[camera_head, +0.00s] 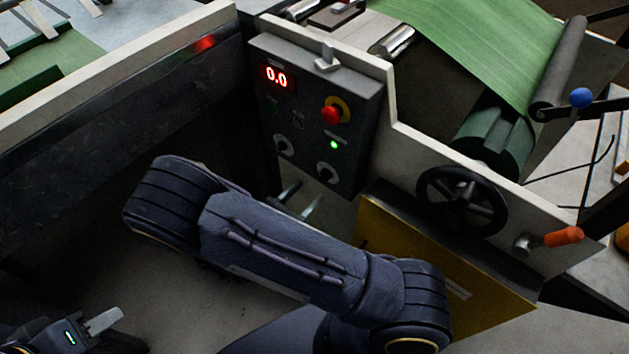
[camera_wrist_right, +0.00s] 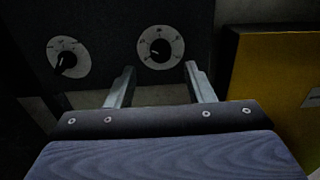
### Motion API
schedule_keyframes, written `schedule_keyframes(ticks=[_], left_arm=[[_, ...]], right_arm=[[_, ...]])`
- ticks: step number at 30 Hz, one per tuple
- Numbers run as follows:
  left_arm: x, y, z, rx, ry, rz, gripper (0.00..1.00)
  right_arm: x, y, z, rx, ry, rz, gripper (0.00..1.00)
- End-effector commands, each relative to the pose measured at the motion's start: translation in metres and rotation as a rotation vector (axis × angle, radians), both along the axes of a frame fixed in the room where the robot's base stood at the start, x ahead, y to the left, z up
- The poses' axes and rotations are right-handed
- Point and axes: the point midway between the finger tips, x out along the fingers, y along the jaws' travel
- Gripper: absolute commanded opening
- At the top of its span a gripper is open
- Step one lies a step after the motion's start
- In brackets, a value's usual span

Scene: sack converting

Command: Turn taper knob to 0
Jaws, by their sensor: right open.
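The control panel (camera_head: 310,115) carries two round black knobs on white dials, a left knob (camera_head: 284,146) and a right knob (camera_head: 328,174). Their labels are too small to read, so I cannot tell which is taper. In the right wrist view the left knob (camera_wrist_right: 69,59) points to the lower left and the right knob (camera_wrist_right: 160,49) points roughly left. My right gripper (camera_wrist_right: 162,84) is open and empty, its fingers just below and either side of the right knob, apart from it. My left gripper (camera_head: 100,322) is at the lower left, away from the panel; its jaw gap is unclear.
A red display (camera_head: 276,77) reads 0.0. A red stop button (camera_head: 331,114) and a lit green lamp (camera_head: 334,145) sit above the knobs. A yellow panel (camera_head: 440,260), a black handwheel (camera_head: 462,201) and an orange-handled lever (camera_head: 562,236) are to the right.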

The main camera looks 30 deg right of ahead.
Motion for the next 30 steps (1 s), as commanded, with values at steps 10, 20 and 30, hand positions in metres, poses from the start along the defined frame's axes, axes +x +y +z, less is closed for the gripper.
schedule_keyframes(ticks=[10, 20, 30], left_arm=[[0.0, 0.0, -0.003, 0.0, 0.0, 0.0, 0.36], [0.0, 0.0, -0.003, 0.0, 0.0, 0.0, 0.36], [0.0, 0.0, -0.003, 0.0, 0.0, 0.0, 0.36]], right_arm=[[0.018, -0.044, 0.0, 0.002, 0.0, -0.004, 0.48], [0.019, -0.049, 0.0, 0.003, 0.001, -0.002, 0.48], [0.019, -0.048, 0.0, 0.003, 0.001, -0.003, 0.05]])
